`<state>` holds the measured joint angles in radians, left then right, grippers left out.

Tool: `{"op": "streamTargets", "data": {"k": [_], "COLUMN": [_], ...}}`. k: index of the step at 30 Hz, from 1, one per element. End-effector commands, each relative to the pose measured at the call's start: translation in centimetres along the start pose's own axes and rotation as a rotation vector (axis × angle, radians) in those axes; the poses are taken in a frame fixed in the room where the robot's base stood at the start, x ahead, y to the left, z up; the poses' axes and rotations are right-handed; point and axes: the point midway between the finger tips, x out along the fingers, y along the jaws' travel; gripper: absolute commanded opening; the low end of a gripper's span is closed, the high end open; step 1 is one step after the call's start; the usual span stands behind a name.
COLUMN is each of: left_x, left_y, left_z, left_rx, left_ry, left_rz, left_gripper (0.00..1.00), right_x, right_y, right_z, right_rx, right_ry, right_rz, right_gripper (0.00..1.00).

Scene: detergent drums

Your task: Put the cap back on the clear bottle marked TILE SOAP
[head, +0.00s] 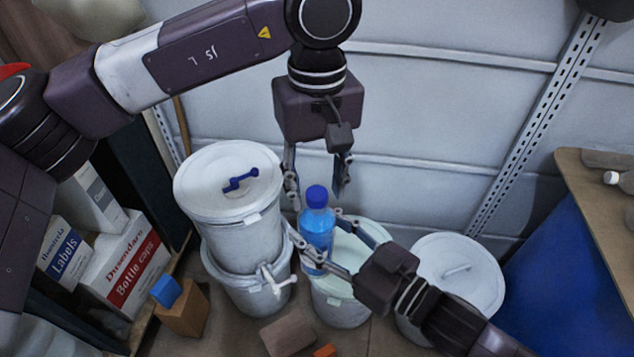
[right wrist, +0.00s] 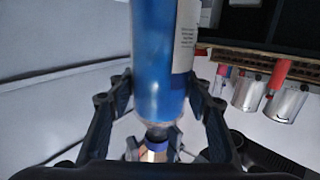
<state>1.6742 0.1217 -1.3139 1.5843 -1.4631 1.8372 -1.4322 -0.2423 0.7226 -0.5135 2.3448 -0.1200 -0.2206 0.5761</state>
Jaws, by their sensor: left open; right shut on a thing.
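A clear bottle with blue contents and a label (head: 318,226) stands upright in my right gripper (head: 315,230), above a pale drum. The writing on its label is too small to read. A dark blue cap (head: 316,195) sits at the top of the bottle and looks seated on the neck; whether it is screwed tight cannot be told. My left gripper (head: 317,202) points down from above, open, one finger on each side of the cap and apart from it. In the right wrist view the bottle (right wrist: 163,70) lies between my right fingers, with the cap (right wrist: 158,147) low in the picture.
A lidded white drum (head: 215,178) with a blue tap on it stands left, stacked on another drum. A pale drum (head: 342,312) is below the bottle; another lidded drum (head: 470,290) stands right. Boxes (head: 125,262) are at left, a shelf (head: 590,180) at right.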

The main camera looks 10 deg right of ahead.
Motion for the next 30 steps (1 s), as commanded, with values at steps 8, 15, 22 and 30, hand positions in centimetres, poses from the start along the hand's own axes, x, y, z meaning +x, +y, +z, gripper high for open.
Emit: {"op": "streamTargets", "data": {"k": [8, 15, 22, 30], "left_x": [-2.2, -4.5, -4.5, -4.9], "left_y": [0.1, 0.0, 0.0, 0.0], "left_z": [0.0, 0.1, 0.1, 0.0], "left_rx": [0.001, 0.001, 0.001, -0.191], "left_ry": [0.002, -0.002, -0.002, -0.001], "left_rz": [0.002, -0.001, -0.001, -0.001], "left_gripper": [0.41, 0.41, 0.39, 0.39], "right_x": [0.0, 0.0, 0.0, 0.0], "right_y": [0.0, 0.0, 0.0, 0.0], "right_z": [-0.3, -0.2, -0.2, -0.2], "right_rx": [-0.001, -0.001, -0.001, -0.001], "right_ry": [0.005, 0.005, 0.005, 0.005], "right_rz": [0.000, 0.000, 0.000, 0.000], "right_gripper": [0.00, 0.00, 0.00, 0.00]}}
